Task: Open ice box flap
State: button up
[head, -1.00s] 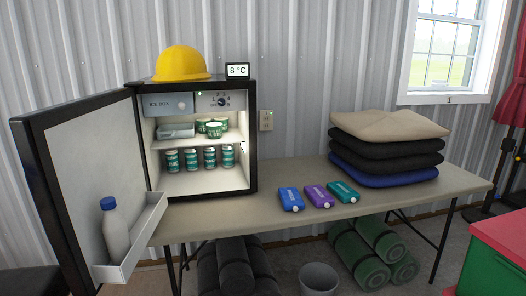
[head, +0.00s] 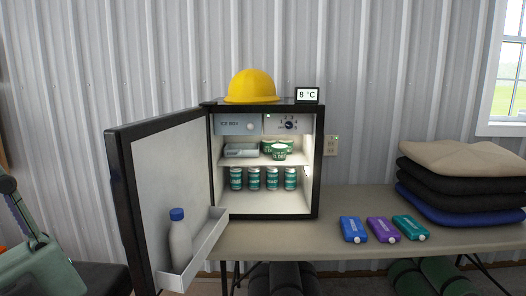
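The ice box flap (head: 233,125) is a grey-blue panel lettered ICE BOX with a round pale knob (head: 250,126). It is shut, at the top left inside the small black fridge (head: 318,165). The fridge door (head: 165,190) stands wide open to the left. A control dial (head: 289,125) is to the right of the flap. My gripper is not in view.
A yellow hard hat (head: 252,87) and an 8 °C display (head: 307,95) sit on the fridge. A bottle (head: 180,243) stands in the door bin. Ice packs (head: 383,229) and stacked cushions (head: 460,182) lie on the table (head: 280,236). Shelves hold a tray, tubs and several cans.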

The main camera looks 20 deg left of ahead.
aim_at(225, 124)
jog(key=i+l, duration=0.1)
jog(key=i, duration=0.25)
jog(key=i+l, duration=0.15)
jog(key=i, duration=0.15)
jog(key=i+l+u, duration=0.1)
jog(key=i, duration=1.25)
